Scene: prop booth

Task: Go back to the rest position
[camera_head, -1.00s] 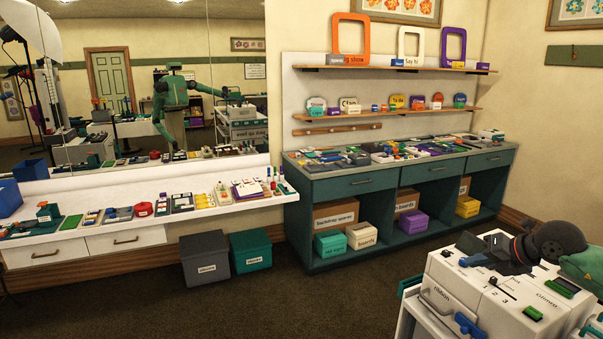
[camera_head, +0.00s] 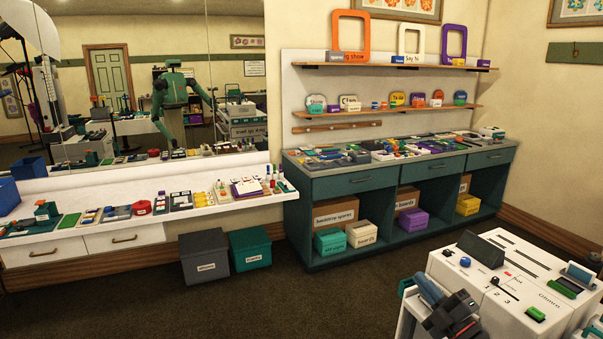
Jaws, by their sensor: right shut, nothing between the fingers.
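My right gripper (camera_head: 428,287) is low at the lower right of the head view. Its dark blue-grey fingers are together, with nothing seen between them, and point up and to the left. It is in front of the near left side of a white machine (camera_head: 530,306) and covers part of that side. I cannot tell whether it touches the machine. My left gripper is outside the direct view. My reflection (camera_head: 172,98) shows in the mirror, with both arms low, too small to read the jaws.
The white machine carries a dark block (camera_head: 481,250), a slot and coloured buttons. A long white counter (camera_head: 30,240) with many small props runs along the left. A teal cabinet (camera_head: 345,184) stands behind. Grey (camera_head: 204,258) and teal (camera_head: 250,249) bins sit on the floor. The middle floor is clear.

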